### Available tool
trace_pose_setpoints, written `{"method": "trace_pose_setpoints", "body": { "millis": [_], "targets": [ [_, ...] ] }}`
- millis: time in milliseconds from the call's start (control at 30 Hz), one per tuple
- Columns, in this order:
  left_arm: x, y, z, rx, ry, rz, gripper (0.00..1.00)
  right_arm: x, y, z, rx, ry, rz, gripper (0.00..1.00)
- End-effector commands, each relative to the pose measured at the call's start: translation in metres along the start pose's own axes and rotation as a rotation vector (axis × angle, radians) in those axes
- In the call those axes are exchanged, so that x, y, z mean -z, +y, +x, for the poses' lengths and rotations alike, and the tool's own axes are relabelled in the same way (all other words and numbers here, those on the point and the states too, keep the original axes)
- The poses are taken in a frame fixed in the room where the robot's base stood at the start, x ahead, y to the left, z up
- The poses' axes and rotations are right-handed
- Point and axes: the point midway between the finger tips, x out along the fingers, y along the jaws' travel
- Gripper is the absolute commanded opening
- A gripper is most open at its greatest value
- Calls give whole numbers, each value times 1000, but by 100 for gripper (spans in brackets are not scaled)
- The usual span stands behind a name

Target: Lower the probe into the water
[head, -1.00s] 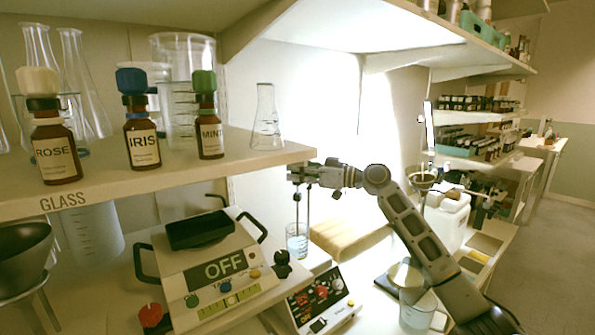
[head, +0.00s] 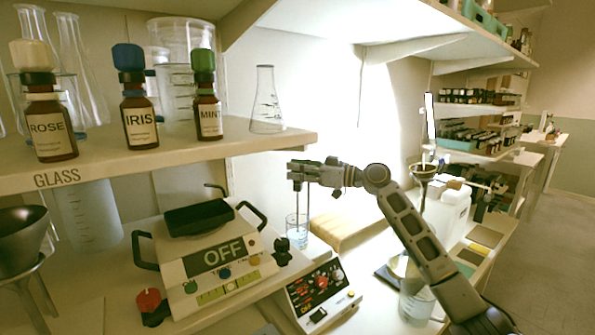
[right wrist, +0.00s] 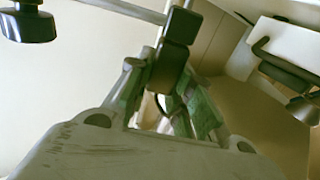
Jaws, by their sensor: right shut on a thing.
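My right gripper (head: 299,171) is in the middle of the head view, above a small glass beaker of water (head: 297,236). It is shut on the probe, whose black holder (right wrist: 173,62) shows between the fingers in the right wrist view. Two thin dark upright rods (head: 297,199) hang below the gripper in the head view. Their lower ends reach the beaker's mouth; I cannot tell how deep they go. The beaker stands behind a white control unit with red markings (head: 318,290). My left gripper is not in view.
A white device reading OFF (head: 222,256) stands left of the beaker. Above it, a shelf (head: 250,142) holds ROSE (head: 48,128), IRIS (head: 138,122) and MINT (head: 207,115) bottles and a flask (head: 266,105). A tan block (head: 350,229) lies right of the beaker.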

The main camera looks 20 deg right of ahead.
Motion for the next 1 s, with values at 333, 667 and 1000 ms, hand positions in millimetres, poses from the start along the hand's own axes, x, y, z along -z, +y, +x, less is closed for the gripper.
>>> {"method": "trace_pose_setpoints", "body": {
  "millis": [333, 667, 1000],
  "targets": [
    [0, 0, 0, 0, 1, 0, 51, -6, -1, 1, 3, -10, 4, 45],
    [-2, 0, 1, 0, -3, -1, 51, -4, 0, 0, 2, -7, 2, 45],
    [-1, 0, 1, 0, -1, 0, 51, -4, 0, -19, 2, -6, 3, 45]
  ]
}}
